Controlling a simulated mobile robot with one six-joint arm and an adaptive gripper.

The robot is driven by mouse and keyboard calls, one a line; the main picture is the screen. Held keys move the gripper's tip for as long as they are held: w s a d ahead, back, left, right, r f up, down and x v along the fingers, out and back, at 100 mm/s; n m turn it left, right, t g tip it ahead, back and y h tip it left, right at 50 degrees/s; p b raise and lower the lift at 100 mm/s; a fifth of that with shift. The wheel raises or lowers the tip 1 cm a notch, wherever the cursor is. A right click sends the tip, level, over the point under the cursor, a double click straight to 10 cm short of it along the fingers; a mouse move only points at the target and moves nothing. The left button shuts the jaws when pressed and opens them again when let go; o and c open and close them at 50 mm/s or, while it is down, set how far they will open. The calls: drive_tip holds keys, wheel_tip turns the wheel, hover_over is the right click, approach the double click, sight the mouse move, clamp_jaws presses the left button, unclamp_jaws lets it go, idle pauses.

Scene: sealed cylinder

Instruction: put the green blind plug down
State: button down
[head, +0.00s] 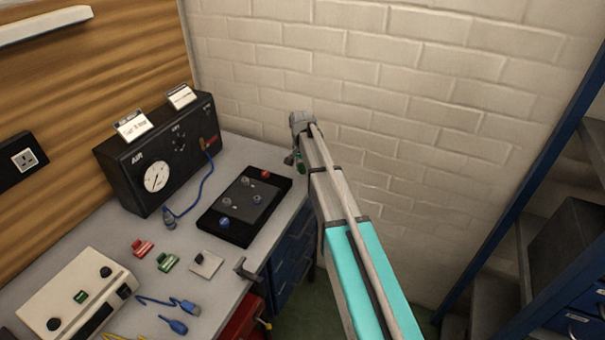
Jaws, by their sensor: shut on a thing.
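My gripper (295,158) points down past the right end of the bench, near the white brick wall. It is shut on a small green piece, the green blind plug (300,168), which shows just below the jaws. The arm hides part of it. The plug appears held up, apart from any surface; its exact height above the bench edge is hard to tell. The black tray (238,233) lies on the bench to the left of my gripper, with a red piece (266,174) and several blue and grey round pieces on it.
A black AIR panel with a gauge (156,177) stands at the back of the grey bench (120,232). Red (143,248) and green (167,262) blocks, a small pale plate (206,263) and a cream box (80,295) lie in front. A vise-like clamp (247,269) sits at the edge.

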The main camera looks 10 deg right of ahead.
sight(302, 165)
drive_tip(key=shift+f+b, duration=0.7)
drive_tip(key=shift+f, duration=0.2)
drive_tip(key=shift+c, duration=1.5)
unclamp_jaws()
drive_tip(key=shift+r, duration=0.2)
wheel_tip(302, 165, up, 13)
drive_tip(key=p, duration=1.3)
drive_tip(key=s+n, duration=0.7)
drive_tip(key=s, duration=2.2)
